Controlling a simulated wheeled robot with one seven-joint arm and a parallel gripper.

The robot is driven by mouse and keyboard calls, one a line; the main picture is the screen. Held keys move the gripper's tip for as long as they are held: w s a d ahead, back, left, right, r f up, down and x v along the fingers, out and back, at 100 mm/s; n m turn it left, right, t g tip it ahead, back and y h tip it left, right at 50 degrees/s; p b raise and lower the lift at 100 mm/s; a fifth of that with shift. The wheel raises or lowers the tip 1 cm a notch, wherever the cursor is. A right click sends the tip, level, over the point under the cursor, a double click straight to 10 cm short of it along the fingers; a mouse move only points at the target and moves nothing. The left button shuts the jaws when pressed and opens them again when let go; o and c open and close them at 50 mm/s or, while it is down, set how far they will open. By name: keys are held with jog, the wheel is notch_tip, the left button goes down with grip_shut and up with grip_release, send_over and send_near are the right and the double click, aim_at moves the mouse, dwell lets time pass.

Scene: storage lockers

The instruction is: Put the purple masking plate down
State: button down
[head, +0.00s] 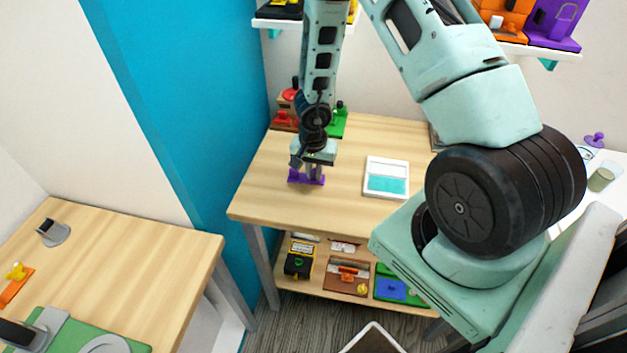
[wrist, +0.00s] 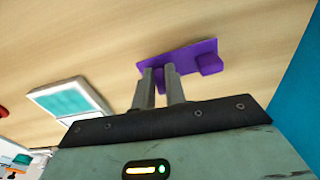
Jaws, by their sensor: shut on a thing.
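The purple masking plate (head: 307,178) is at my gripper's tip, over the left part of the wooden table in the head view. In the wrist view the purple masking plate (wrist: 185,60) is a flat purple piece with a raised block, and my gripper (wrist: 160,75) is shut on its middle. In the head view my gripper (head: 306,170) points down at the table. The plate is at or just above the tabletop; I cannot tell whether it touches.
On the wooden table (head: 258,190), a white tray with a teal panel (head: 386,178) lies to the right. Red (head: 284,120) and green (head: 338,121) pieces stand at the back. A shelf below holds several coloured items. Clear wood surrounds the plate. A blue wall panel (head: 190,90) is on the left.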

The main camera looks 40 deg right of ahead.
jog(key=shift+f, duration=1.2)
jog(key=shift+b, duration=0.35)
jog(key=c, duration=1.4)
grip_release()
jog(key=shift+f, duration=0.1)
jog(key=shift+c, duration=0.2)
